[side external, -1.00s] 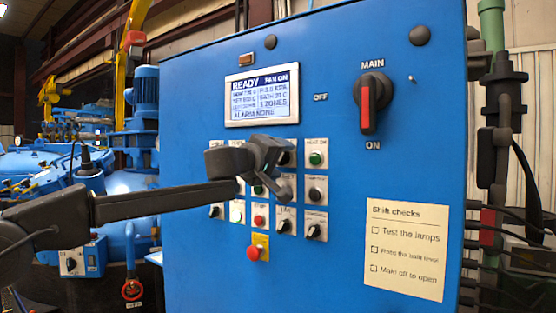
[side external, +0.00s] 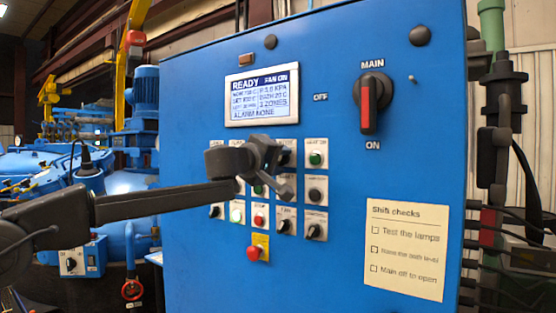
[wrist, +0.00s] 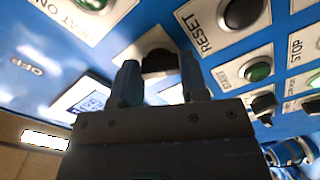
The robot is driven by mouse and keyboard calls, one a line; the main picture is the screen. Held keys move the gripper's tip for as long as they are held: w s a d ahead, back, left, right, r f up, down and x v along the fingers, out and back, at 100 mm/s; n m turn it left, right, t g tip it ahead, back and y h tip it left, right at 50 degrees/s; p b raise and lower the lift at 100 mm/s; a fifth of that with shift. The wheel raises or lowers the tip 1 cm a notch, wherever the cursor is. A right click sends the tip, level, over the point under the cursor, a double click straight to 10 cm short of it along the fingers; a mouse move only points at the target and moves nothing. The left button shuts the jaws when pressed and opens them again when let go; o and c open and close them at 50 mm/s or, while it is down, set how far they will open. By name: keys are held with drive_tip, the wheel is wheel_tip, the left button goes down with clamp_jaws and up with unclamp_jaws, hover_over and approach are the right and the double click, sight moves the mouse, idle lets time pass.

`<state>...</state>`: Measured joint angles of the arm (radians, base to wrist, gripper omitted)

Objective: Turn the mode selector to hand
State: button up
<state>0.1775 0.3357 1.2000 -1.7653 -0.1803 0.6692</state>
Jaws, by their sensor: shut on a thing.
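My gripper (wrist: 159,76) is shut on a dark round selector knob (wrist: 158,62) on the blue panel. One finger lies on each side of the knob in the wrist view. The knob's label is mostly hidden, so I cannot read which selector it is or which position it points to. In the side view my gripper (side external: 283,172) is at the upper part of the button grid and hides the knob and some labels.
Close by are a RESET button (wrist: 242,12), a green START button (wrist: 257,70) and a red emergency stop button (side external: 253,253). The display (side external: 262,95) reads READY and ALARM NONE. The red-handled main switch (side external: 368,104) is at upper right, with a shift checks note (side external: 405,250) below.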

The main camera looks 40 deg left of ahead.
drive_tip(key=n, duration=1.1)
drive_tip(key=shift+n, duration=0.3)
idle(0.5)
drive_tip(key=o, duration=0.9)
drive_tip(key=shift+s, duration=0.1)
drive_tip(key=s, duration=1.3)
drive_tip(key=shift+s, duration=0.3)
